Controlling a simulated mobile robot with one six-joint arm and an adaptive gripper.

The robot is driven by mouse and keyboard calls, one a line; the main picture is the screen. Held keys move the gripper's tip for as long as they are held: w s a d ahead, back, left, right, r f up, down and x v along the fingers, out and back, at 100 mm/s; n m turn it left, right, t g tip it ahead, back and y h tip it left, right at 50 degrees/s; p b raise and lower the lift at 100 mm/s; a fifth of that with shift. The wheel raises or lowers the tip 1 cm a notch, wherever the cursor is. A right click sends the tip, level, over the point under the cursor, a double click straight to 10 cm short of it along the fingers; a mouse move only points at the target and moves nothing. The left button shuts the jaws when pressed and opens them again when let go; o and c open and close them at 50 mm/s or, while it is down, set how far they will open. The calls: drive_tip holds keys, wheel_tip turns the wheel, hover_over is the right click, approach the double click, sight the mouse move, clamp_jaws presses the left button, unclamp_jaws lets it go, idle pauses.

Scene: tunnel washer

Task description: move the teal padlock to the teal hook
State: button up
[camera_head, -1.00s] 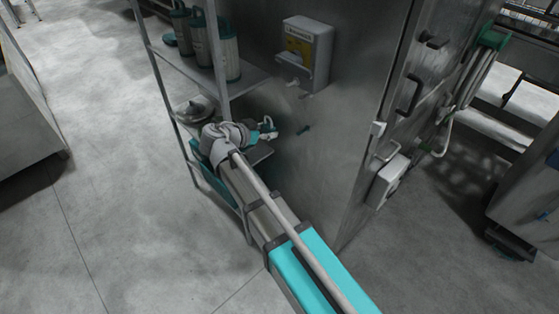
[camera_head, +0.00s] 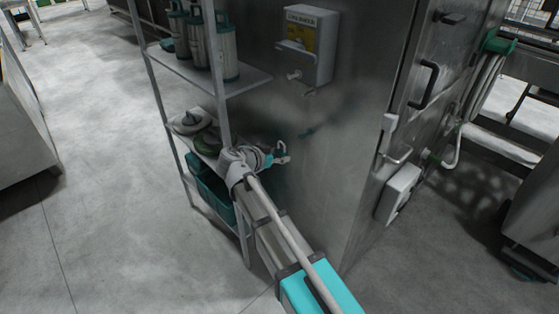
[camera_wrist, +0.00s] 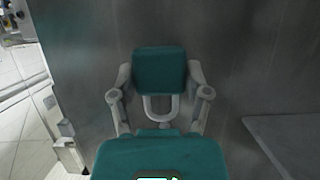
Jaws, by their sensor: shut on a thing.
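The teal padlock (camera_wrist: 159,73) is between my gripper's two grey fingers in the wrist view. Its block-shaped body is farther out, and its grey shackle (camera_wrist: 160,110) hangs back toward my teal palm. My gripper (camera_head: 284,152) is shut on it; in the head view it is in front of the steel wall, and the padlock is too small there to make out clearly. A small dark teal hook-like piece (camera_head: 306,132) sticks out of the wall, a little above and right of my gripper, apart from it. No hook shows in the wrist view.
A metal shelf rack (camera_head: 246,78) with canisters (camera_head: 228,52) stands left of my gripper, close to my arm. A teal bin (camera_head: 212,190) is on its lower level.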

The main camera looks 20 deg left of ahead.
drive_tip(key=shift+w+d, duration=0.1)
drive_tip(key=shift+w, duration=0.1)
idle(0.5)
approach(309, 143)
drive_tip(key=shift+r+x, duration=0.2)
drive_tip(key=shift+x, duration=1)
drive_tip(key=shift+r+x, duration=0.2)
drive_tip(key=shift+x, duration=1)
drive_tip(key=shift+w+d+f+b, duration=0.3)
drive_tip(key=shift+w+f+b, duration=0.3)
drive_tip(key=shift+f+b, duration=0.1)
drive_tip(key=o, duration=1.3)
drive_tip(key=shift+c, duration=0.2)
drive_tip(key=shift+r, duration=0.15)
